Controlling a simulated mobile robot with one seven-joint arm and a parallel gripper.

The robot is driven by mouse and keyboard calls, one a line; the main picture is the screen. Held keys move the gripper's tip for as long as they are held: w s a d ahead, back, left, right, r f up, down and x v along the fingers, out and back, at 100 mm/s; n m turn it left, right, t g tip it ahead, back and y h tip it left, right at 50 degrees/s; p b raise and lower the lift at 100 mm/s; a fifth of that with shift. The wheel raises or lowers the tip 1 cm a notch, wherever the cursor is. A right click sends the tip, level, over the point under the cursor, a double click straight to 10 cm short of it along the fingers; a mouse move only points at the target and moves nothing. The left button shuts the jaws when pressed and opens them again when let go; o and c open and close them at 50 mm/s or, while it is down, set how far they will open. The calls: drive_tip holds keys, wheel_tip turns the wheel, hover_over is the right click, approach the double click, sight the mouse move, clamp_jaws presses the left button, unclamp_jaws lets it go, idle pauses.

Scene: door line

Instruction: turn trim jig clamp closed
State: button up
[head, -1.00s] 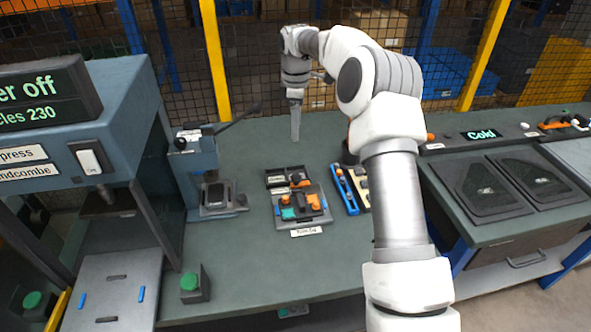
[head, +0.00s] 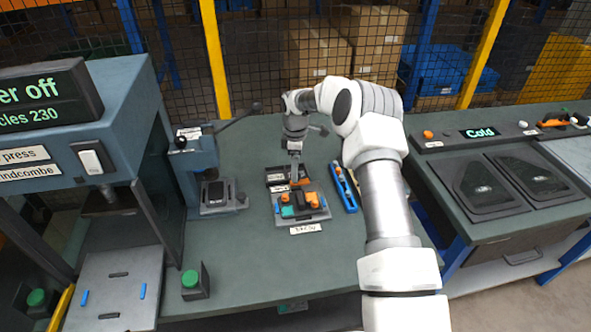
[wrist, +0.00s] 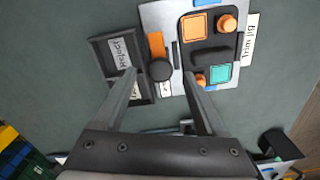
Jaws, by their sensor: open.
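The trim jig (head: 318,215) is a grey plate on the green bench, also in the wrist view (wrist: 158,22). It carries a dark holder with orange and teal pieces. At its edge is the clamp (wrist: 156,45), an orange bar with a round black knob at one end; in the head view my gripper partly hides its orange part (head: 301,183). My gripper (head: 297,180) points down over this edge of the jig. In the wrist view my gripper (wrist: 160,73) is open, with the knob between its fingertips. I cannot tell whether either finger touches it.
A black two-part tray (wrist: 100,48) with labels lies right beside the clamp. A blue rack (head: 345,188) stands right of the jig. A small lever press (head: 199,165) stands to the left, a larger press (head: 110,120) beyond it.

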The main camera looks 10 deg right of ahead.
drive_tip(key=shift+f, duration=0.8)
clamp_jaws()
